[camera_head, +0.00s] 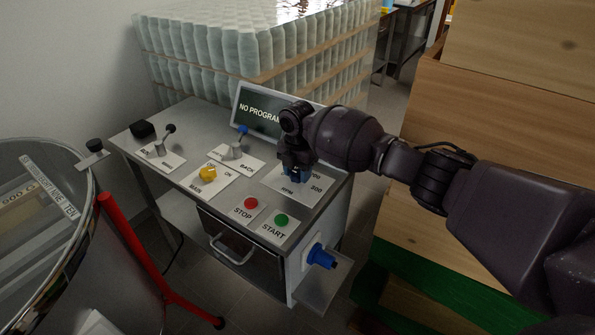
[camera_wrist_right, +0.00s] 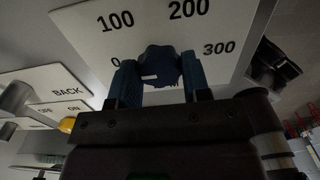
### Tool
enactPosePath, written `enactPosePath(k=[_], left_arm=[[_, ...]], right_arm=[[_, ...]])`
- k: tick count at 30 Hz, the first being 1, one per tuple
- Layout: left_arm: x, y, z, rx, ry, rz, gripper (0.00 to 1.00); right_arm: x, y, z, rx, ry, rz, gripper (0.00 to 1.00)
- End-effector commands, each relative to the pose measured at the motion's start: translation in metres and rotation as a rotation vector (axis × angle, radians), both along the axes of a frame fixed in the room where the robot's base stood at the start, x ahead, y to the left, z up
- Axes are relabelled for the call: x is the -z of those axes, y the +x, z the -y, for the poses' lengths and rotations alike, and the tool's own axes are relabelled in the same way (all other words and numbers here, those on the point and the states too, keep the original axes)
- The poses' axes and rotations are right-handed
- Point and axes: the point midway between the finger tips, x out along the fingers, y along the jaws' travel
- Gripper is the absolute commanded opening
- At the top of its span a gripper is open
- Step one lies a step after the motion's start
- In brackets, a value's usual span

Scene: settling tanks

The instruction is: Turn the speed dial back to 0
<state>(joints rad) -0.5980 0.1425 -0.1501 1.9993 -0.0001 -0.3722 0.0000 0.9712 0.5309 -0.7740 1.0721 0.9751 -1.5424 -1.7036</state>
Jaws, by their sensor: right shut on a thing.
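The speed dial is a dark blue knob (camera_wrist_right: 162,62) on a white plate (camera_wrist_right: 75,28) marked 0, 100, 200 and 300. A short white mark on the knob lies on its left side, toward the 0; the exact reading is hard to tell. My right gripper (camera_wrist_right: 160,82) is shut on the knob, with one blue finger on each side. In the head view, my right gripper (camera_head: 294,172) is over the dial's plate (camera_head: 316,198) at the panel's right side and hides most of the knob. My left gripper is not in view.
The panel also holds a screen reading "NO PROGRAM" (camera_head: 258,113), a BACK lever (camera_head: 233,150), a yellow MAIN switch (camera_head: 208,173), a red STOP button (camera_head: 251,203) and a green START button (camera_head: 282,220). A blue knob (camera_head: 321,257) sticks out below. Wooden boards (camera_head: 480,110) stand at right.

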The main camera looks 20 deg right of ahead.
Motion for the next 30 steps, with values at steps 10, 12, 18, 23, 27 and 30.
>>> enactPosePath(k=[10, 12, 18, 23, 27, 30], left_arm=[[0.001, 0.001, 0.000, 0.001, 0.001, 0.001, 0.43], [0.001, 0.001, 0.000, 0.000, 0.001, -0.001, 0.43], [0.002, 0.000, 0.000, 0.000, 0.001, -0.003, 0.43], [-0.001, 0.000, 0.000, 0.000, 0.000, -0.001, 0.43], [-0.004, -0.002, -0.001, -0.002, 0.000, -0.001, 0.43], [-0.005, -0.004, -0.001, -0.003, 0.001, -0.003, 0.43]], right_arm=[[0.000, 0.000, 0.000, 0.000, 0.000, 0.000, 0.69], [0.000, 0.000, 0.000, 0.000, 0.000, 0.000, 0.69], [-0.003, 0.000, 0.000, 0.000, 0.001, 0.001, 0.69], [-0.022, 0.001, 0.000, 0.000, 0.002, 0.004, 0.69], [-0.047, 0.001, 0.000, -0.001, 0.001, 0.004, 0.69], [-0.066, 0.001, 0.000, -0.001, 0.000, 0.004, 0.69]])
